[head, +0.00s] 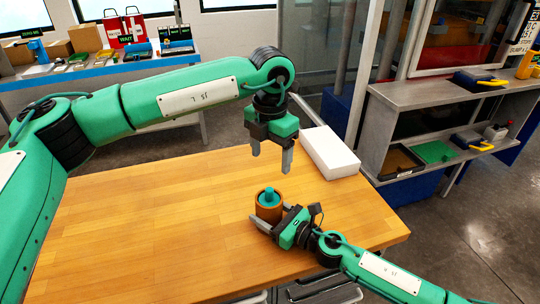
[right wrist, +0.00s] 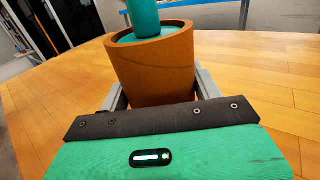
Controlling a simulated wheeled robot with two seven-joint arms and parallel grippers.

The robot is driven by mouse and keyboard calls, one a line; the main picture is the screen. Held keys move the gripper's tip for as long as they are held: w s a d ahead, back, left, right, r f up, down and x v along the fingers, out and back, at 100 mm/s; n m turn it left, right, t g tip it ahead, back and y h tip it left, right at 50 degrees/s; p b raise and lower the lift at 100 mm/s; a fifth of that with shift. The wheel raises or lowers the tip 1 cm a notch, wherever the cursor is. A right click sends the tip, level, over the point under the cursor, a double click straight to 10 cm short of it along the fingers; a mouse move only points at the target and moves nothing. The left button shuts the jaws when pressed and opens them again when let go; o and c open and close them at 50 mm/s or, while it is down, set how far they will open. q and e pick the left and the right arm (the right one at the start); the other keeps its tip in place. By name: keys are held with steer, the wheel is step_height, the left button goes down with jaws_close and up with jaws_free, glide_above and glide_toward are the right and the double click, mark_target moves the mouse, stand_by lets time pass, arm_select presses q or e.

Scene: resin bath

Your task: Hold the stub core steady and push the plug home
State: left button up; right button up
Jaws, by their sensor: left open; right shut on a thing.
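The stub core (head: 268,212) is a brown-orange cylinder standing upright on the wooden table, near its right front part. The green plug (head: 269,194) sits in its top, with a narrower green stem standing up. In the right wrist view the core (right wrist: 152,72) fills the middle, and the plug's stem (right wrist: 143,20) rises from its top. My right gripper (head: 266,222) is shut around the core low down, a finger on each side. My left gripper (head: 271,164) is open and empty, pointing down above the plug and apart from it.
A white block (head: 330,153) lies at the table's far right edge. The left and middle of the wooden table (head: 150,230) are clear. A grey shelf unit (head: 430,100) with trays stands beyond on the right. A bench with boxes and bags is at the back left.

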steer(key=shift+d+f, duration=0.15)
steer(key=shift+f, duration=0.2)
steer(key=o, duration=0.7)
steer(key=shift+w, duration=0.1)
steer(key=shift+c, duration=0.2)
steer(key=shift+o, duration=1)
steer(key=shift+w, duration=0.1)
steer(key=shift+r, duration=0.1)
